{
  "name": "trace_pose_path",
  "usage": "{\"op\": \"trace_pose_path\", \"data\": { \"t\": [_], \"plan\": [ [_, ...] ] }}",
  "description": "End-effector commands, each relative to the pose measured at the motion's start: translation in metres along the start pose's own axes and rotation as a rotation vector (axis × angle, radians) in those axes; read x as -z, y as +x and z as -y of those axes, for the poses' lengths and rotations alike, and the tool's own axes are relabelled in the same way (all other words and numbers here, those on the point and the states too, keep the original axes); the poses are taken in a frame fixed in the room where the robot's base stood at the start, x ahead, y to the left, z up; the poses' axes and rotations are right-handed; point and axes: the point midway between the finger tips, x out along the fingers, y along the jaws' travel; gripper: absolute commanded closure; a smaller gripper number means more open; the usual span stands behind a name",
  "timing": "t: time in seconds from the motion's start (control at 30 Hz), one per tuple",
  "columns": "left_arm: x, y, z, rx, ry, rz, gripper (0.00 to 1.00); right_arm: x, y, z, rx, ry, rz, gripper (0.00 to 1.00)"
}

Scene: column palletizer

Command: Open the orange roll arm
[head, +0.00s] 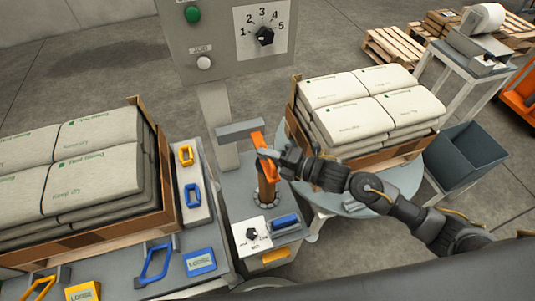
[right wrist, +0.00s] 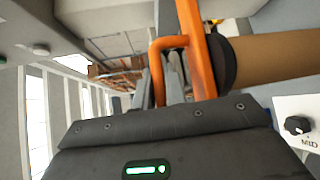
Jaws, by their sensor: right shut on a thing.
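The orange roll arm (head: 257,140) stands upright on the grey machine in the middle of the head view, beside a brown roll (head: 267,192). My right gripper (head: 266,154) reaches in from the right and is shut on the arm's handle. In the right wrist view the orange arm (right wrist: 197,55) runs down past the fingers, and its bent handle (right wrist: 157,62) passes between the fingertips (right wrist: 165,85). The brown roll (right wrist: 280,58) lies to the right of the arm there. The fingers hide part of the handle. My left gripper is not in view.
A grey control panel (head: 215,50) with a numbered dial rises behind the arm. Stacked sacks stand in cardboard trays left (head: 165,180) and right (head: 385,158). A blue-grey bin (head: 465,155) is at right.

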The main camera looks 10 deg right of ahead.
Motion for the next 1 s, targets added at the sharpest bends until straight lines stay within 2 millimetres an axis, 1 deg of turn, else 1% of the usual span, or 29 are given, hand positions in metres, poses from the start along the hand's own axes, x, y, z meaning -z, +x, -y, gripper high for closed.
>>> {"op": "trace_pose_path", "data": {
  "t": [0.03, 0.17, 0.3, 0.5, 0.7, 0.8, 1.0],
  "plan": [
    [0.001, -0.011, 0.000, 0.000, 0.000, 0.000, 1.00, -0.002, -0.001, -0.009, 0.013, 0.010, -0.004, 1.00],
    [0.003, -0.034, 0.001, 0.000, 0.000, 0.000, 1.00, -0.007, 0.000, -0.023, 0.058, 0.056, -0.016, 1.00],
    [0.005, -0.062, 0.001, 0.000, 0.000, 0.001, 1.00, -0.015, 0.003, -0.039, 0.127, 0.124, -0.034, 1.00],
    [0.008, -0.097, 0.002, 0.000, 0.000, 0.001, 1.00, -0.026, 0.010, -0.057, 0.232, 0.230, -0.063, 1.00],
    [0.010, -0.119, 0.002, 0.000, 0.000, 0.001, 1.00, -0.037, 0.017, -0.069, 0.319, 0.319, -0.088, 1.00],
    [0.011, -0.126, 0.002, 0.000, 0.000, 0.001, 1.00, -0.041, 0.021, -0.073, 0.353, 0.355, -0.099, 1.00],
    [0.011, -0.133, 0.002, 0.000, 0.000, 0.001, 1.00, -0.047, 0.025, -0.076, 0.397, 0.399, -0.110, 1.00]
  ]
}}
